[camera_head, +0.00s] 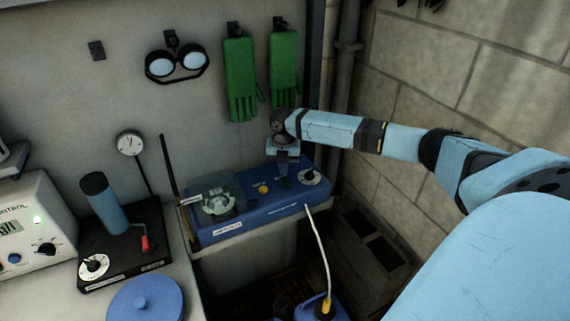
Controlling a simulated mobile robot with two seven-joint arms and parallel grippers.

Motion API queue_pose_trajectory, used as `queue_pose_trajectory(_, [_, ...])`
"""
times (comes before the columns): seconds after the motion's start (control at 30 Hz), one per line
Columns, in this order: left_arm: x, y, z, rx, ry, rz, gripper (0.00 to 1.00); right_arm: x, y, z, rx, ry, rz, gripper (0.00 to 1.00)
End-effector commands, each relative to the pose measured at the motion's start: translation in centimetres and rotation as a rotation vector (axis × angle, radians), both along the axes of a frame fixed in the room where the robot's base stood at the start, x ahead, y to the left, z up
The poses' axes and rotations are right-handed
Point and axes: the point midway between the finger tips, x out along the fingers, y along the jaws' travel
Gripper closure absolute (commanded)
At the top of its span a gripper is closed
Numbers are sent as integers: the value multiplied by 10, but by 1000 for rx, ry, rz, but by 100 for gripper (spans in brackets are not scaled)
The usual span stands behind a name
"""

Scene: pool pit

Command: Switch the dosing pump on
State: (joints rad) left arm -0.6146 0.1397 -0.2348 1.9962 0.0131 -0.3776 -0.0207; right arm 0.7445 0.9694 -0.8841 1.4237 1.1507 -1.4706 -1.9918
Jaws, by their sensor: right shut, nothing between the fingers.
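The dosing pump is a blue box (262,213) on a shelf against the back wall. It has a clear-covered pump head (217,203) on its left, a small orange-yellow button or lamp (263,188) in the middle and a white dial with a dark knob (310,176) at its right. My right gripper (284,180) reaches in from the right and points down over the pump, between the orange part and the dial. It is shut and empty. Whether its fingertips touch the pump I cannot tell. My left gripper is not in view.
A black device with a blue cylinder (104,203) and red lever (146,243) stands left of the pump. A white control box (32,228) is further left. A blue lid (146,299) lies in front. A pale hose (318,245) hangs down to a blue canister (318,308).

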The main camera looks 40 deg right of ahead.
Motion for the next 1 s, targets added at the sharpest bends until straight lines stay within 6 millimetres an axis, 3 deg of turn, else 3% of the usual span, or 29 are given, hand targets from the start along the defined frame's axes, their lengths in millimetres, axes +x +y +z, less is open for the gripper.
queue_pose_trajectory(1.0, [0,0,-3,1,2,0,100,0,0,-9,0,0,0,100])
